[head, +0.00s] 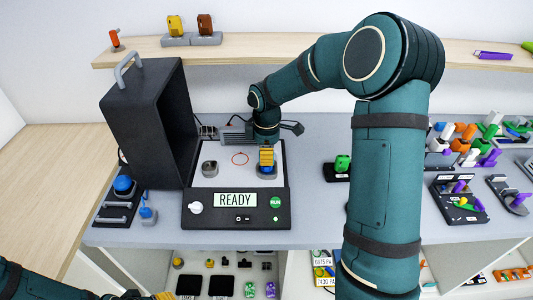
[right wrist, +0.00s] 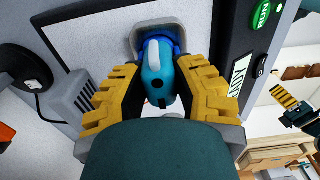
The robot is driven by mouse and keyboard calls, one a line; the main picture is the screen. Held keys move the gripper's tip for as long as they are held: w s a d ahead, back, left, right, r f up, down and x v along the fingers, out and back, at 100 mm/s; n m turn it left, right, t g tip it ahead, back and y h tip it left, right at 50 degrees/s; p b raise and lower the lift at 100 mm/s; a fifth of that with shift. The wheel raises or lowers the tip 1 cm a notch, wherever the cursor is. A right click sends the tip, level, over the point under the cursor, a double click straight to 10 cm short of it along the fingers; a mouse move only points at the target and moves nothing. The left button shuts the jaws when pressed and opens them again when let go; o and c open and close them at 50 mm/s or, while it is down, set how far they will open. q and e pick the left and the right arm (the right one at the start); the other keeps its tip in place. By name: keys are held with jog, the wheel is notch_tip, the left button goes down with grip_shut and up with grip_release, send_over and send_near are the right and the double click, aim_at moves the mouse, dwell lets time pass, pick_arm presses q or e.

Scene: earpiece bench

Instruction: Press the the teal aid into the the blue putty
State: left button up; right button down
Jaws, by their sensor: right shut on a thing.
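My right gripper (head: 266,157) is shut on the teal aid (right wrist: 157,80), inside the open-lidded test box. The aid is a rounded teal body with a grey strip along it, between the yellow fingers in the right wrist view. The blue putty (right wrist: 146,38) sits in a grey cup (right wrist: 139,27) right at the aid's far end; I cannot tell how deep the aid goes in. In the head view the putty (head: 267,170) shows below the fingers, and the aid is hidden. My left gripper (head: 163,296) is at the bottom edge, mostly cut off.
The test box (head: 235,216) reads READY, with a green RUN button (head: 275,202) and a white knob (head: 195,207). Its black lid (head: 148,120) stands open at left. Another grey cup (head: 209,169) is beside the putty cup. A green block (head: 343,162) stands to the right.

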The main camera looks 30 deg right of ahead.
jog(key=shift+s+f, duration=0.1)
jog(key=shift+f, duration=0.1)
jog(key=c, duration=0.7)
grip_release()
jog(key=shift+o, duration=0.2)
jog(key=shift+r, duration=0.15)
notch_tip(320, 180, up, 12)
